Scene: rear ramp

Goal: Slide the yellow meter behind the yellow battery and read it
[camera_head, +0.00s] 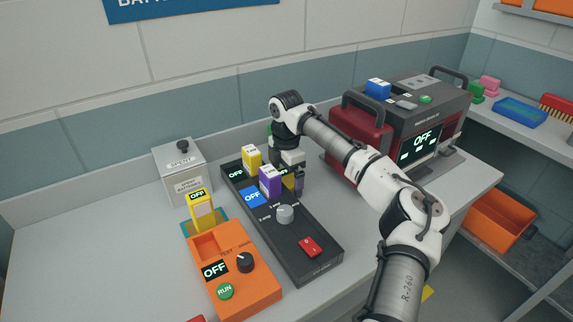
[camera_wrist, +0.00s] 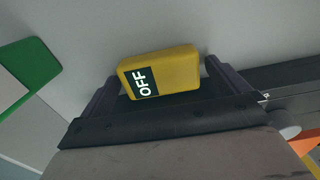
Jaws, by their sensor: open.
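My gripper (camera_head: 288,182) is open and points down over the far right side of the black charger unit (camera_head: 292,247). In the wrist view a yellow block with an OFF display, which looks like the yellow meter (camera_wrist: 178,70), sits between my two open fingers (camera_wrist: 163,88). In the head view only a small yellow part shows there, mostly hidden by my gripper and a purple block. A yellow battery (camera_head: 251,158) stands upright at the far end of the charger unit. Whether my fingers touch the block I cannot tell.
A purple block (camera_head: 270,182) stands close left of my gripper. An orange tester (camera_head: 240,275) and another yellow piece with an OFF screen (camera_head: 201,210) stand left. A grey box (camera_head: 180,170) is behind them. A large red and black machine (camera_head: 400,135) stands right.

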